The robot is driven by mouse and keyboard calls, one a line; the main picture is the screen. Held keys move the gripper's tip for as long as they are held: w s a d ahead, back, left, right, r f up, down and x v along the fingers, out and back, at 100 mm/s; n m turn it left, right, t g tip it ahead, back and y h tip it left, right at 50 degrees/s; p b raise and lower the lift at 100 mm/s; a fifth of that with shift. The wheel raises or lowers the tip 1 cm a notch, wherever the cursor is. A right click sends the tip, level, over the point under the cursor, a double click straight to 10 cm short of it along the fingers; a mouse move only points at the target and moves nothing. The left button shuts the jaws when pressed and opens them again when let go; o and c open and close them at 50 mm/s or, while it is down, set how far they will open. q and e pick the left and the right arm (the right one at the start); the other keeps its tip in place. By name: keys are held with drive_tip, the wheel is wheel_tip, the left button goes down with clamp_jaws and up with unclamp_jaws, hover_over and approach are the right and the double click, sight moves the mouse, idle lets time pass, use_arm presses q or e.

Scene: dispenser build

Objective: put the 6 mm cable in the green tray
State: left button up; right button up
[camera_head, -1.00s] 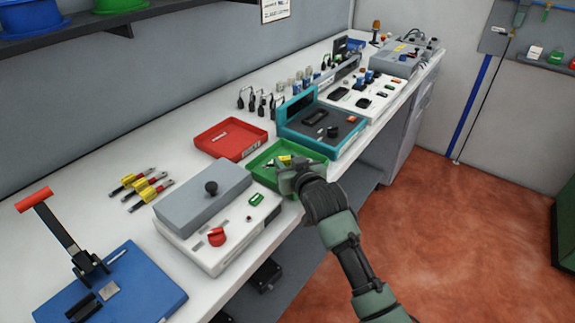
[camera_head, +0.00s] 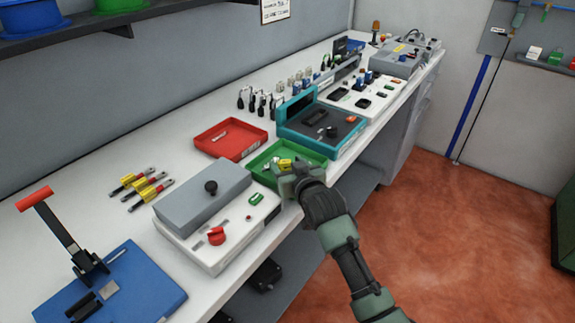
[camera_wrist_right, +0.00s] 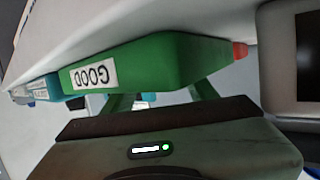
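The green tray (camera_head: 262,160) sits at the front edge of the bench, between the grey-lidded tester and the teal unit. In the right wrist view its wall (camera_wrist_right: 160,62) shows a GOOD label. A small piece with a yellow part (camera_head: 285,164) shows in the tray; it may be the 6 mm cable, but its size cannot be read. My right gripper (camera_head: 293,178) is at the tray's front edge. Its fingers (camera_wrist_right: 160,97) are spread apart in the wrist view, with nothing seen held between them. My left gripper is out of view.
A red tray (camera_head: 236,152) with a small pale piece stands behind. A blue lever press (camera_head: 140,290) is at front left. The teal unit (camera_head: 283,118) is just beyond the green tray.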

drive_tip(key=shift+s+f, duration=0.25)
drive_tip(key=shift+f, duration=0.7)
drive_tip(key=shift+w+r, duration=0.1)
drive_tip(key=shift+r, duration=0.35)
drive_tip(key=v, duration=0.4)
drive_tip(key=r+v, duration=0.1)
drive_tip(key=v, duration=0.7)
drive_tip(key=shift+w+r, duration=0.15)
drive_tip(key=shift+r, duration=0.05)
